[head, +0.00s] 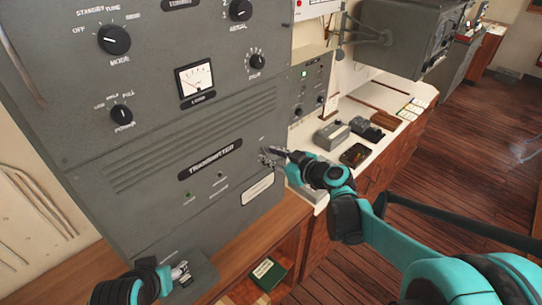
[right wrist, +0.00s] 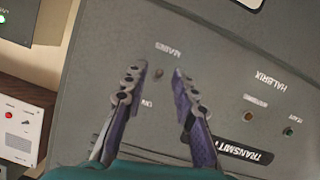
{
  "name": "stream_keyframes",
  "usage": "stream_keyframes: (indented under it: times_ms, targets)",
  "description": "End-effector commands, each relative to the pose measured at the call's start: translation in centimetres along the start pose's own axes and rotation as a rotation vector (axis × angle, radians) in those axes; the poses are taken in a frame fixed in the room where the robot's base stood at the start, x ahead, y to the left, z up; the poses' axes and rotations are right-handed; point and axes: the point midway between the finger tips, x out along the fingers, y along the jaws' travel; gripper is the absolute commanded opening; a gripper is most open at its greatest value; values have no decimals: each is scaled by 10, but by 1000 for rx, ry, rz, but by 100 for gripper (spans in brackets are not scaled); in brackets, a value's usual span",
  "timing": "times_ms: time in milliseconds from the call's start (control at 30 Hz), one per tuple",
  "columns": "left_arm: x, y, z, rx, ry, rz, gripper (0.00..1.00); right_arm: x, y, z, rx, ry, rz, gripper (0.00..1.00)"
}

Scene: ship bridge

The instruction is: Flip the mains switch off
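The mains switch (right wrist: 158,74) is a small brownish knob on the grey transmitter front, beside an upside-down MAINS label in the right wrist view. My right gripper (right wrist: 155,76) is open, with its two purple-grey fingers apart and the switch showing between their tips. I cannot tell whether the fingers touch the panel. In the head view the right gripper (head: 268,157) is at the right part of the transmitter's (head: 130,175) lower panel and hides the switch.
Two indicator lamps (head: 204,184) sit left of the right gripper. A wooden bench (head: 262,228) with a green book (head: 268,273) on a shelf stands below. A white-topped counter (head: 385,128) with small devices runs off to the right. The wooden floor (head: 450,190) is clear.

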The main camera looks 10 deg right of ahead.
Motion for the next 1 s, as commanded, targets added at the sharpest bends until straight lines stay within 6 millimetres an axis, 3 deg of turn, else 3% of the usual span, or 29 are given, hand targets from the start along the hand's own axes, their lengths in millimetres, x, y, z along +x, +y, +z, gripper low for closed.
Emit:
stream_keyframes:
  times_ms: [533, 700, 1000]
  targets:
    - [0, 0, 0, 0, 0, 0, 57, -102, 1, 1, 1, -1, 4, 28]
    - [0, 0, 0, 0, 0, 0, 57, -115, 1, 1, 0, -1, 3, 28]
    - [0, 0, 0, 0, 0, 0, 57, -116, 0, 1, 0, 0, 1, 28]
